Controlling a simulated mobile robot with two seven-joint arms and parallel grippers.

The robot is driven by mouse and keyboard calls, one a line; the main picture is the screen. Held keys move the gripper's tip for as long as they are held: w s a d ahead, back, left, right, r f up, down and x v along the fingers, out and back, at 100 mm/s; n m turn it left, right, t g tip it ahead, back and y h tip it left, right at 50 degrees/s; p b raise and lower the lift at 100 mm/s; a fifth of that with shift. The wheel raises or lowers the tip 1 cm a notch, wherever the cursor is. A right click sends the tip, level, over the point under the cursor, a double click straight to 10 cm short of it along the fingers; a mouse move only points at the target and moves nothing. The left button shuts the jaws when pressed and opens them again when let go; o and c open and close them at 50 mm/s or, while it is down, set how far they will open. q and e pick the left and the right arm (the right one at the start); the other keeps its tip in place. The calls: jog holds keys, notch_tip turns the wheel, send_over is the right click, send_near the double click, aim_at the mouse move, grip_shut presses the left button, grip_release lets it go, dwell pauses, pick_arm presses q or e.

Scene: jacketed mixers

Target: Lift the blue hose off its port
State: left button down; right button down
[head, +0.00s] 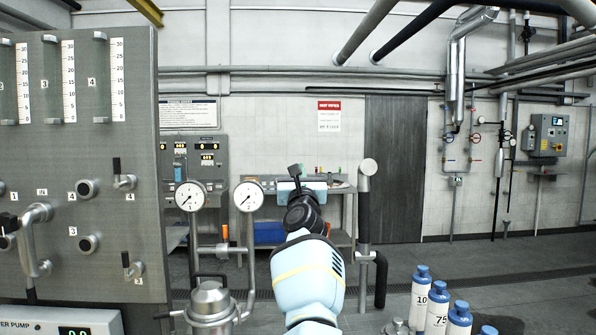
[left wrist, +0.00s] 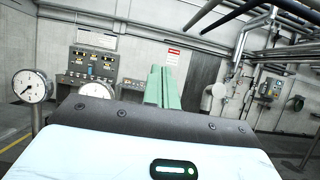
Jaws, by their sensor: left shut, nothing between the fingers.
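I cannot make out a blue hose or its port in either view. My left gripper shows in the left wrist view as two green fingers (left wrist: 159,86) pressed together, with nothing between them. In the head view the left arm reaches up from the bottom middle, and its dark wrist hides most of the gripper. The gripper points toward the back wall and bench, apart from the equipment around it. My right gripper is in neither view.
A grey panel (head: 105,235) with numbered ports and valves stands at the left. Two dial gauges (head: 190,196) rise above a steel vessel (head: 211,303). A post (head: 368,182) with a dark sleeve stands right of my arm. Several blue-capped bottles (head: 437,308) stand at the lower right.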

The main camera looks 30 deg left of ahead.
pick_arm(q)
jog(key=shift+s+d+r, duration=0.1)
jog(key=shift+s, duration=0.1)
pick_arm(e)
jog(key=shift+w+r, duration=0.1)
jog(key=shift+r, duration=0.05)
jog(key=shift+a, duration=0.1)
